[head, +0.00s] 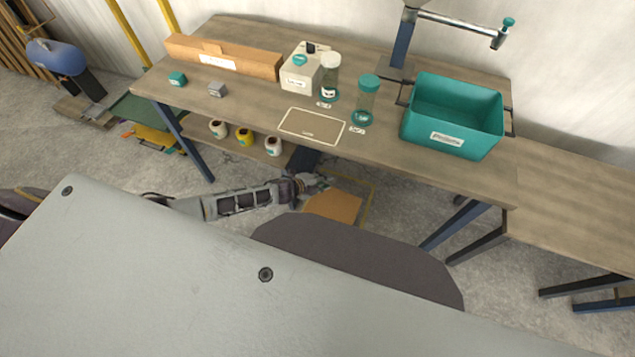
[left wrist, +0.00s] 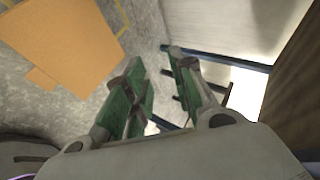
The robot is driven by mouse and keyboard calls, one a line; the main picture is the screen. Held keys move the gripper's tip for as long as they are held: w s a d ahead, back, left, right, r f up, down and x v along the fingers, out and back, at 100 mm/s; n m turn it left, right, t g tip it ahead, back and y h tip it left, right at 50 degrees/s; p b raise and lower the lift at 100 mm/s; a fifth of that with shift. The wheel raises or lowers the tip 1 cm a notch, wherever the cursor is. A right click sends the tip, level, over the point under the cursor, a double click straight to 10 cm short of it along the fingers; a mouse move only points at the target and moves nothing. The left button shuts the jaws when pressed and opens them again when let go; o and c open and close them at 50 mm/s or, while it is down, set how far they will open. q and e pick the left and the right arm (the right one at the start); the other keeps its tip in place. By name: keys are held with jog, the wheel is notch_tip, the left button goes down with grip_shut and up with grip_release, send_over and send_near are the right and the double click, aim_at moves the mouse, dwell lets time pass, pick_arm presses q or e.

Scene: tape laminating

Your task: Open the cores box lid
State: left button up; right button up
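A brown cardboard box (head: 333,205) with a flat top stands on the floor in front of the table. It also shows at the upper left of the left wrist view (left wrist: 65,40), its top flat with a tab at one edge. No label on it is readable, so I cannot confirm it is the cores box. My left gripper (head: 318,183) is just beyond the box's far edge in the head view. In the left wrist view its green-padded fingers (left wrist: 158,85) are apart with nothing between them. My right gripper is out of view.
The wooden table (head: 400,150) carries a long cardboard box (head: 225,58), a white dispenser (head: 300,75), clear jars (head: 367,100) and a teal bin (head: 455,140). Spools (head: 245,137) sit on a shelf below. Table legs (head: 458,232) stand right of the floor box.

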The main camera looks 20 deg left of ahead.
pick_arm(q)
jog(key=shift+v, duration=1.75)
jog(key=shift+d, duration=0.1)
